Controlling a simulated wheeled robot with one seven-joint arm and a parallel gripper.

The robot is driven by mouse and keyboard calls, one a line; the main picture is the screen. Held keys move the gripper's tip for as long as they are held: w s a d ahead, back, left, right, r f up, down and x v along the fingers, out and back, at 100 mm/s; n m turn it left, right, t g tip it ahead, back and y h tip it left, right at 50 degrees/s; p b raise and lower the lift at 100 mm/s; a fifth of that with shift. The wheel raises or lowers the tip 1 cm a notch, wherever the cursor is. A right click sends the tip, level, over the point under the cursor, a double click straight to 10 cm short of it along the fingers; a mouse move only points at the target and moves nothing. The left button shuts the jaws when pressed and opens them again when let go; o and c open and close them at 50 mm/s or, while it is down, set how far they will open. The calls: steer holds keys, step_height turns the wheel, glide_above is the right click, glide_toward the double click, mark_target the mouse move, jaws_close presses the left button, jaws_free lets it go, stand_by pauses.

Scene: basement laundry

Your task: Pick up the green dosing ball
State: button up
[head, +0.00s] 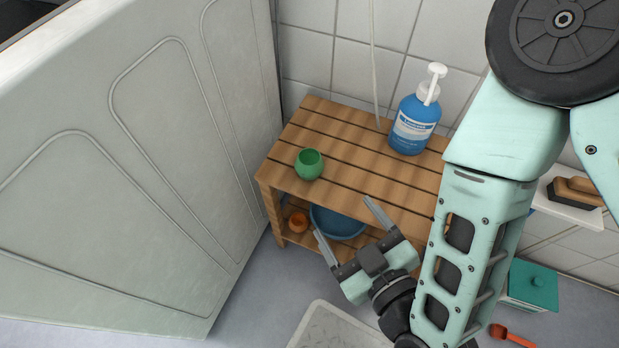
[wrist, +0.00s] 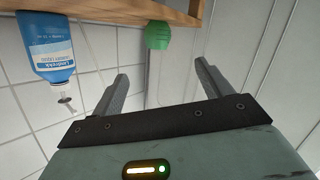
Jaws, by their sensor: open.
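The green dosing ball (head: 309,164) is a small round cup with an open top. It stands on the top of the slatted wooden bench, near its front left corner. In the wrist view the green dosing ball (wrist: 158,35) shows beyond the fingers, at the edge of the wood. My gripper (head: 345,216) is open and empty, in front of the bench, to the right of the ball and apart from it. In the wrist view both fingers of my gripper (wrist: 163,80) are spread with nothing between them.
A blue pump bottle (head: 412,125) stands at the back right of the slatted bench (head: 345,145). A blue basin (head: 337,222) and an orange item (head: 298,221) sit on the lower shelf. A large pale panel (head: 150,170) rises close on the left. A teal box (head: 531,286) is at right.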

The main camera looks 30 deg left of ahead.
mark_target(315, 173)
steer(key=b+x, duration=1.2)
steer(key=shift+f+b, duration=0.1)
steer(key=shift+b, duration=0.3)
steer(key=b+x, duration=0.3)
steer(key=x, duration=0.1)
steer(key=shift+w+a+f, duration=0.1)
steer(key=shift+w+f, duration=0.05)
steer(key=shift+w, duration=0.2)
steer(key=shift+w+a, duration=0.15)
steer(key=shift+a, duration=0.1)
steer(key=c, duration=1.1)
